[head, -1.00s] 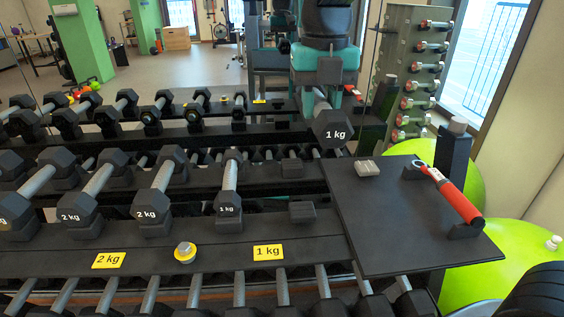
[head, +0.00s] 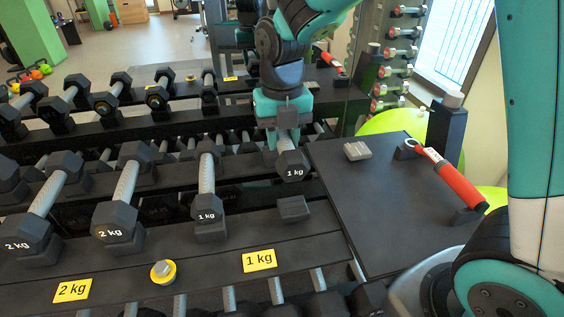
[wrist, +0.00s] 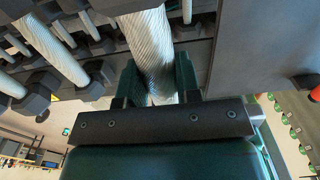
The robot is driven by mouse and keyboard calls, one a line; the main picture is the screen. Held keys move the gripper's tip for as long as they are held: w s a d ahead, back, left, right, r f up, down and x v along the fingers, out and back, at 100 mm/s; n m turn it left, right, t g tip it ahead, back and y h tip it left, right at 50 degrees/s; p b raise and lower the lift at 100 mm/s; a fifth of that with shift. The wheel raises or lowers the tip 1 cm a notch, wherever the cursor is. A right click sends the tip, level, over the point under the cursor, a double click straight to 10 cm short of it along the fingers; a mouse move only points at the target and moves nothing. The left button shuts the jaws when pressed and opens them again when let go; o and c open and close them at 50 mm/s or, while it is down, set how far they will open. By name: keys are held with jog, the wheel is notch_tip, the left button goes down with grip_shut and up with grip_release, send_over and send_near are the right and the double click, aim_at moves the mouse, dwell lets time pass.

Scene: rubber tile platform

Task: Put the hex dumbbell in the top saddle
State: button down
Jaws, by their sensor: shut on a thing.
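The hex dumbbell (head: 292,166), marked 1 kg, hangs in my gripper (head: 287,136), its labelled end facing the head camera. In the wrist view the two fingers (wrist: 157,78) close around its silver knurled handle (wrist: 148,45). An empty dark saddle block (head: 293,208) sits on the top shelf (head: 200,262), behind the yellow 1 kg label (head: 260,260). The dumbbell's near end appears just above and beyond this block, apart from it. Its far end and whatever lies under it are hidden.
Another 1 kg dumbbell (head: 207,190) rests left of the empty saddle. A black side board (head: 385,205) lies close on the right, with a grey block (head: 357,151) and a red-handled tool (head: 450,180). A yellow-rimmed knob (head: 163,272) stands near the front.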

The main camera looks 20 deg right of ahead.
notch_tip(320, 180, down, 6)
jog(key=shift+f, duration=0.2)
dwell(0.3)
jog(key=shift+f, duration=0.15)
jog(key=c, duration=0.8)
grip_release()
